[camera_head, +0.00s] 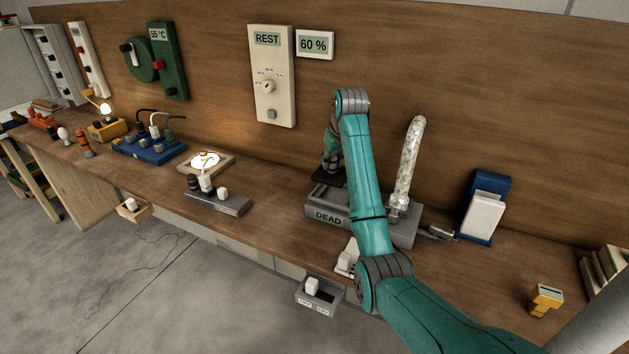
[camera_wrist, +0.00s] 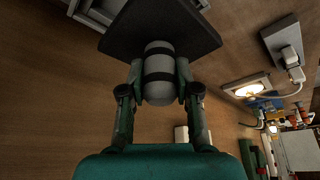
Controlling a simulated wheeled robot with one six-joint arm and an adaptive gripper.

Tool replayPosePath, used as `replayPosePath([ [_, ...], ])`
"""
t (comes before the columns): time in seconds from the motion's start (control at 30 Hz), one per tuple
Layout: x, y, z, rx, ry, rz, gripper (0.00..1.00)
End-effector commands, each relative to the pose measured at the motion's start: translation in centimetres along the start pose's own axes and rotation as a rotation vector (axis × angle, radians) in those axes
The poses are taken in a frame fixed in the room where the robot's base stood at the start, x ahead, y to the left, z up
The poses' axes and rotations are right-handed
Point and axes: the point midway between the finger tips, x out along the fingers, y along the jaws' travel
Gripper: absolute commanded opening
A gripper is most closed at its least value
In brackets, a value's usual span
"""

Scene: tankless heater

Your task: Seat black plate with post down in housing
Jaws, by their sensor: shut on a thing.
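My gripper (camera_wrist: 159,82) is shut on a grey banded post (camera_wrist: 158,62) in the wrist view. The black plate (camera_wrist: 208,38) is at the far end of that post, away from my palm. In the head view the dark plate (camera_head: 326,178) is under my gripper (camera_head: 332,166), over or beside the left back part of the grey housing (camera_head: 344,208) labelled DEAD. Part of the housing (camera_wrist: 88,14) also shows at the top left of the wrist view, partly hidden by the plate. I cannot tell whether plate and housing touch.
A mottled pale column (camera_head: 409,160) stands on the right of the housing. A blue holder with a white front (camera_head: 484,212) is further right. A grey switch strip (camera_head: 218,200) lies to the left. The bench between strip and housing is clear. The wooden wall (camera_head: 365,60) rises behind.

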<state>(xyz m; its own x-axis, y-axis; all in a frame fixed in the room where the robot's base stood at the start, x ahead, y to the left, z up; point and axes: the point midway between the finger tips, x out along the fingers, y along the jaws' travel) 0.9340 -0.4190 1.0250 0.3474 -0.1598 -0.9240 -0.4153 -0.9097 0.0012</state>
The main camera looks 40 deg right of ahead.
Motion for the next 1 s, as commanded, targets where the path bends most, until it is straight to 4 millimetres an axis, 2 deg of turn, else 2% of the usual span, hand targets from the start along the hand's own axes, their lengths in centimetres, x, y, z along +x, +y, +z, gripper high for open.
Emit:
replayPosePath([
  [0.1, -0.5, 2.2, -0.9, 0.008, 0.0, 0.002, 0.0],
  [0.23, -0.7, 3.1, -1.4, 0.009, 0.002, 0.003, 0.0],
  [0.67, -0.6, 3.2, -1.3, 0.009, 0.001, 0.003, 0.0],
  [1.0, 0.9, 3.1, -0.6, 0.009, -0.001, 0.002, 0.0],
])
